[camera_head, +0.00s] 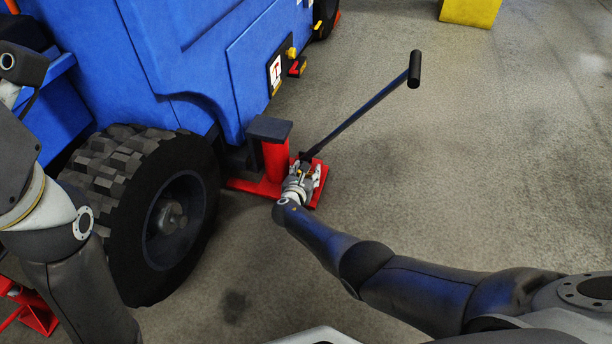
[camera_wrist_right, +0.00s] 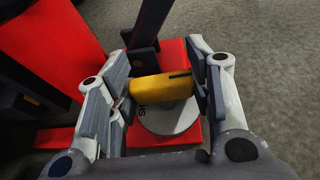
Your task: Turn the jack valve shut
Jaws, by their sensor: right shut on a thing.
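A red floor jack (camera_head: 275,162) stands beside the blue vehicle, with its dark head under the vehicle's edge. The jack valve (camera_wrist_right: 160,88) is a yellow bar-shaped knob above a round grey disc (camera_wrist_right: 168,117) on the red base. My right gripper (camera_head: 302,178) is at the jack's near end. In the right wrist view its two fingers (camera_wrist_right: 163,86) are on either side of the yellow knob and shut on it. The knob lies roughly crosswise between them. In the head view the gripper mostly hides the valve. My left gripper is out of view; only its arm shows.
The jack's long lever (camera_head: 360,112) slants up to the right, close beside my right gripper. The blue vehicle (camera_head: 190,45) and its large tyre (camera_head: 140,215) stand left of the jack. Concrete floor (camera_head: 480,170) is clear to the right. A yellow block (camera_head: 470,12) is far off.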

